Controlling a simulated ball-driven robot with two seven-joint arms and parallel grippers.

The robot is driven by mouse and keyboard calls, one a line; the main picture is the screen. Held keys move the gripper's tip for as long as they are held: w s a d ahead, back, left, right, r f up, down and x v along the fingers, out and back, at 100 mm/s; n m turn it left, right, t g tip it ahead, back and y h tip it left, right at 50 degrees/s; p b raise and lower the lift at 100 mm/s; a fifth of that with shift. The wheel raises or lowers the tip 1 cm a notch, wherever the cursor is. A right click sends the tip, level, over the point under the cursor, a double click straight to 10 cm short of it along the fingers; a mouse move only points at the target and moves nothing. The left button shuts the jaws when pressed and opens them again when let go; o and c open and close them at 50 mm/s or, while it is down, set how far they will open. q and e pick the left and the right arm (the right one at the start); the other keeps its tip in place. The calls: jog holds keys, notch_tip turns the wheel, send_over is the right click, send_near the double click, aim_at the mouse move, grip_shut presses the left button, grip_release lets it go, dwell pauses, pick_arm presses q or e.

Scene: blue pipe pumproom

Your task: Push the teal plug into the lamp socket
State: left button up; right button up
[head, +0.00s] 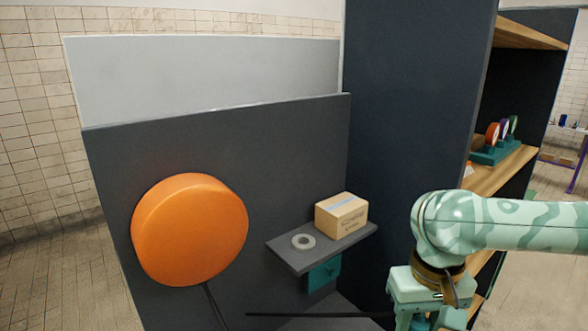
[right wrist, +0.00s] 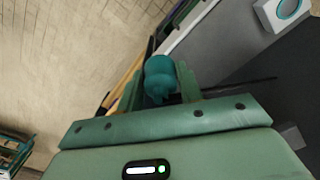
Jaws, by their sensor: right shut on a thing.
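My right gripper (right wrist: 160,82) is shut on the teal plug (right wrist: 160,72), which sits between its two green fingers in the right wrist view. In the head view the right gripper (head: 424,318) hangs at the bottom edge, right of the shelf; its fingertips are mostly cut off. A big round orange lamp (head: 188,230) is on the dark panel, with a thin dark cable hanging below it. A teal block (head: 323,274), which may be the socket, is under the small shelf, left of and apart from the gripper. My left gripper is not in view.
A dark thin cord or rod (head: 310,315) runs toward the gripper. Wooden shelving (head: 500,170) stands at the right.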

jog(key=a+r+n, duration=0.2)
jog(key=a+n, duration=0.2)
jog(key=a, duration=0.3)
jog(key=a+r+n, duration=0.2)
jog(key=a+n, duration=0.2)
jog(key=a, duration=0.3)
jog(key=shift+r, duration=0.35)
jog(key=w+a+f+n, duration=0.3)
jog(key=a+f+n, duration=0.1)
jog(key=shift+w+a+f+n, duration=0.2)
jog(key=shift+w+f+n, duration=0.1)
jog(key=shift+w+f, duration=0.1)
jog(key=s+d+r+m, duration=0.5)
jog(key=d+r+m, duration=0.3)
jog(key=r, duration=0.1)
jog(key=shift+s+d+r, duration=0.25)
jog(key=shift+s+d, duration=0.1)
